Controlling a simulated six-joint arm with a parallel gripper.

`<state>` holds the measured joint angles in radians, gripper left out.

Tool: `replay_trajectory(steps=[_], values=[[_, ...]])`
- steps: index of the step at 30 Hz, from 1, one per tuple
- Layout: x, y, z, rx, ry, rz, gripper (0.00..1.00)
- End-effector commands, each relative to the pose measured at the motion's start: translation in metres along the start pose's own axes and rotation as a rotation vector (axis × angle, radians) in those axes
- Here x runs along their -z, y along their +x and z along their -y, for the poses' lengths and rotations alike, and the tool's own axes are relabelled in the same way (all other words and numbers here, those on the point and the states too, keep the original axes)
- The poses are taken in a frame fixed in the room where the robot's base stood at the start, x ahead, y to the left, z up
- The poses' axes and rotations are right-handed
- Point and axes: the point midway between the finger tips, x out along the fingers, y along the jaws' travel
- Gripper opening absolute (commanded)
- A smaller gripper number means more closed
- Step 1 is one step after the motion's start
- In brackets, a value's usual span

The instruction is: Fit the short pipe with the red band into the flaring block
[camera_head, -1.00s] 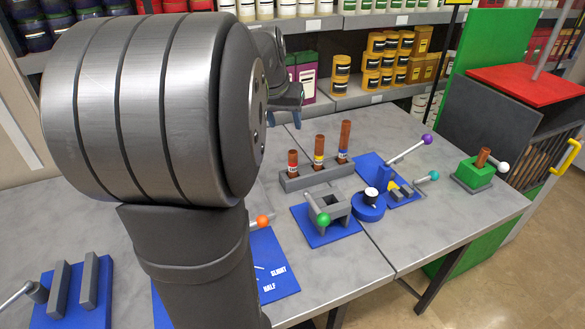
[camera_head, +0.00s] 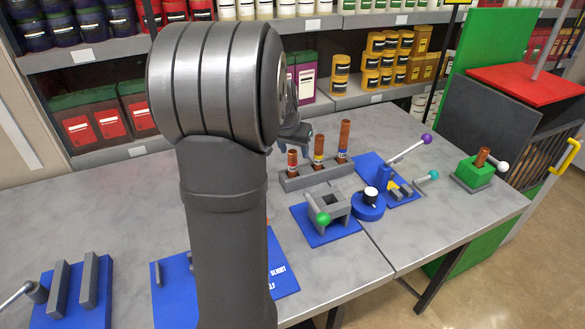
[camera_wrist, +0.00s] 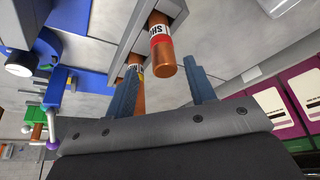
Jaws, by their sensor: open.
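The short copper pipe with the red band (camera_head: 292,162) stands upright in the left slot of a grey rack (camera_head: 318,174). In the wrist view this red-banded pipe (camera_wrist: 160,46) shows close ahead, roughly between the finger lines. My gripper (camera_wrist: 163,78) is open and empty, with one finger on each side. In the head view my gripper (camera_head: 300,137) is partly hidden by my arm, just behind and above the pipe. No label names the flaring block; a grey block with an opening (camera_head: 330,204), on a blue plate with a green-knobbed lever, may be it.
Yellow-banded (camera_head: 318,147) and blue-banded (camera_head: 344,138) pipes stand close beside in the rack. A blue round fixture (camera_head: 368,207), a purple-knobbed lever fixture (camera_head: 404,150) and a green block with a pipe (camera_head: 474,171) lie to the right. Shelves stand behind.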

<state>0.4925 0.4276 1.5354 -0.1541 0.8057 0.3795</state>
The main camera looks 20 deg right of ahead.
Motion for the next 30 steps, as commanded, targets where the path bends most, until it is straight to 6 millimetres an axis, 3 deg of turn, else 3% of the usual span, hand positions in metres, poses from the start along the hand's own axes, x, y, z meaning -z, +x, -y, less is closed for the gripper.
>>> replay_trajectory(steps=[10, 18, 26, 30], values=[[-0.006, 0.045, 0.006, -0.001, 0.0, 0.004, 0.5], [-0.005, 0.049, 0.006, 0.0, 0.0, 0.001, 0.5], [-0.005, 0.049, 0.006, -0.001, 0.0, 0.002, 0.0], [-0.005, 0.049, 0.006, 0.0, 0.0, 0.001, 0.0]])
